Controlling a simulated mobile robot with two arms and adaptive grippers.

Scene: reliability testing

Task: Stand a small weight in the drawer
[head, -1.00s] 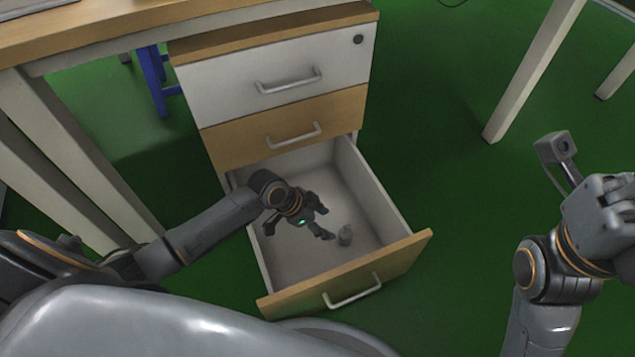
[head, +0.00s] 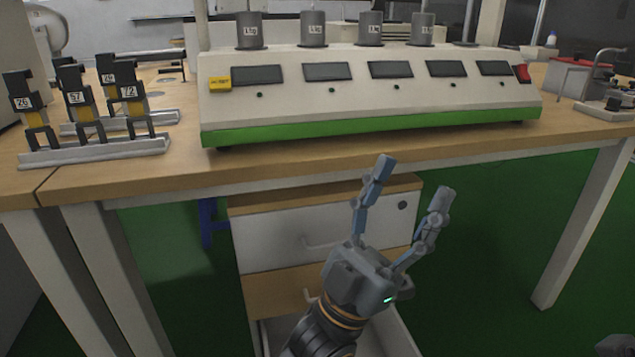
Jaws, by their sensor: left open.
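My left gripper (head: 413,180) is open and empty, raised in front of the drawer cabinet with its two fingers pointing up toward the table edge. The open bottom drawer (head: 402,338) shows only in part at the lower edge; my gripper and arm cover much of it, and no weight is visible inside. Several grey cylindrical weights stand upright on top of the test device, among them a left one (head: 249,31) and a right one (head: 422,29).
The long white and green test device (head: 370,105) stands on the wooden table (head: 250,179). Number-marked black and yellow parts stand on metal rails (head: 95,151) at the left. The cabinet's upper drawers (head: 270,240) are shut. Green floor is clear at the right.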

